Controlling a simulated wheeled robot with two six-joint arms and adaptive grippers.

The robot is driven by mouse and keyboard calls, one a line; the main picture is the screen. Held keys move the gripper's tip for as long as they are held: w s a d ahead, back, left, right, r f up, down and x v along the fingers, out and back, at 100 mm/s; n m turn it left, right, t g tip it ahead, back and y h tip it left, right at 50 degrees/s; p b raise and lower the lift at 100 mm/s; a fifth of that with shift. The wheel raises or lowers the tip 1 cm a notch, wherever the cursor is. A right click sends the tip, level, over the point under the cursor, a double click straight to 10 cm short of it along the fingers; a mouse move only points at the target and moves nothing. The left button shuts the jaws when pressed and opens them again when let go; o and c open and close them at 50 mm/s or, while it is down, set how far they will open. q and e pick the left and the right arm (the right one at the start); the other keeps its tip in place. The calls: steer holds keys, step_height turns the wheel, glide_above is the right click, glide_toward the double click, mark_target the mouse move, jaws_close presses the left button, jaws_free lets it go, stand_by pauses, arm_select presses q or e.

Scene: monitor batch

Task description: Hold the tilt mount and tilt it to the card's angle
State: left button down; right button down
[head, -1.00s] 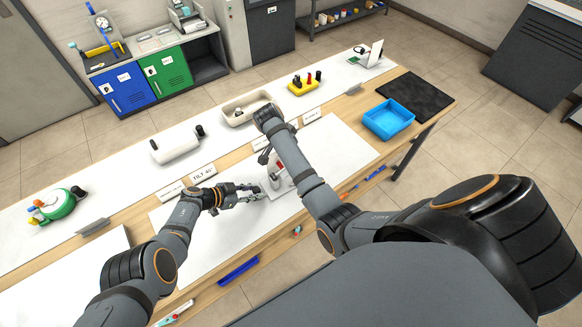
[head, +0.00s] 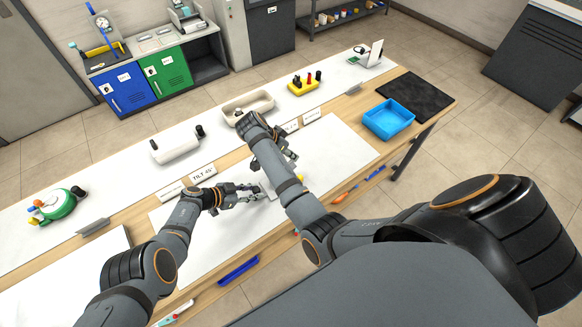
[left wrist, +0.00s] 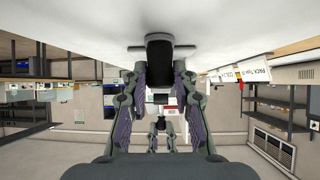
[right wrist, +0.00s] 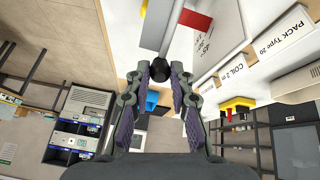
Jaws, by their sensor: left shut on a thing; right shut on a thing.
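The tilt mount (head: 269,188) stands on the white work mat, mostly hidden behind my right forearm in the head view. My left gripper (head: 257,191) is shut on a black part (left wrist: 160,50) of it, low over the mat. My right gripper (right wrist: 160,75) is shut on a black round knob (right wrist: 159,68) at the end of a grey bar (right wrist: 157,25). Beside the bar, the right wrist view shows a red piece (right wrist: 195,19) and a pale scale face (right wrist: 208,40) with printed marks. The card (head: 203,173) reads TILT 45° and stands behind the mat.
Behind the mat stand a cream tray (head: 247,107), a white cylinder device (head: 176,146) and a yellow holder (head: 303,83). A blue bin (head: 388,118) and a black mat (head: 417,97) lie to the right. The white mat (head: 335,150) is clear at right.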

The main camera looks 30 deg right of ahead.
steer(key=c, duration=1.1)
jaws_free()
steer(key=shift+o, duration=0.5)
steer(key=o, duration=0.5)
steer(key=shift+o, duration=0.2)
steer(key=shift+r, duration=0.15)
